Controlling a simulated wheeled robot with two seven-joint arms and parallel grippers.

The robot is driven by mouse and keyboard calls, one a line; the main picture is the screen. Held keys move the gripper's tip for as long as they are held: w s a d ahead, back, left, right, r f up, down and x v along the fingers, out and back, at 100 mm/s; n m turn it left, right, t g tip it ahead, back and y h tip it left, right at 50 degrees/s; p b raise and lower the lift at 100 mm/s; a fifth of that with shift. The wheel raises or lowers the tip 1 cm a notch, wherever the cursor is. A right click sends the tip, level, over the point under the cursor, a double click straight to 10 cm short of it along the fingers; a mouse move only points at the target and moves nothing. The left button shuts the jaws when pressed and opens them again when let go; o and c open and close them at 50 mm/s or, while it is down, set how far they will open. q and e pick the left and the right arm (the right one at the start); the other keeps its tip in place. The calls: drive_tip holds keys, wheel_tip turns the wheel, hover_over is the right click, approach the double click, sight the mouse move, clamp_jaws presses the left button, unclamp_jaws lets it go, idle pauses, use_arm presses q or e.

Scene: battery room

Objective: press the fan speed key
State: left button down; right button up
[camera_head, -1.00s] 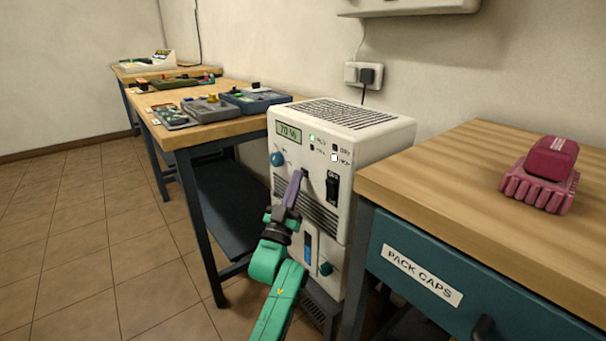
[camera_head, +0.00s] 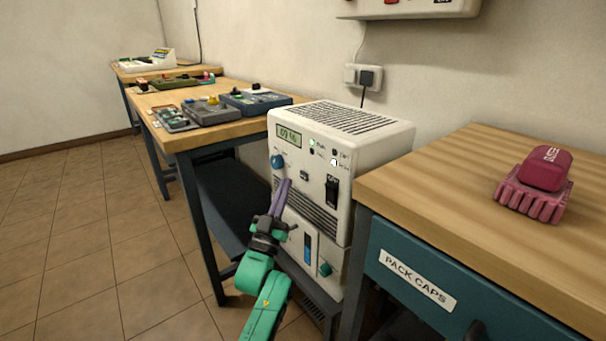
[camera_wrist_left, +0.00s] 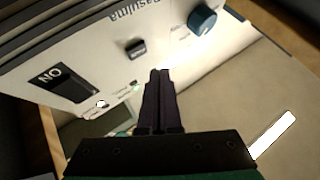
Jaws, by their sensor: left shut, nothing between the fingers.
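A white appliance (camera_head: 375,150) with a top grille stands between two tables. Its front has a small display (camera_head: 289,136), a blue knob (camera_head: 278,161), indicator lights, a black rocker switch (camera_head: 332,190) and a small dark key (camera_head: 304,176), likely the fan speed key; its label is unreadable. The key also shows in the left wrist view (camera_wrist_left: 136,48), with the blue knob (camera_wrist_left: 202,20). My left gripper (camera_head: 284,182) is shut and empty. Its tips (camera_wrist_left: 160,73) are beside the key, below and left of it in the head view, apart from it. My right gripper is not in view.
A wooden table (camera_head: 440,165) with a "PACK CAPS" drawer (camera_head: 417,280) and a pink object (camera_head: 535,185) stands close on the right. A workbench (camera_head: 220,130) with several devices is on the left. The tiled floor (camera_head: 90,240) at left is clear.

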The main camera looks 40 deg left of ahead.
use_arm(q)
drive_tip(key=s, duration=0.2)
drive_tip(key=shift+s+a+p, duration=0.4)
idle(0.5)
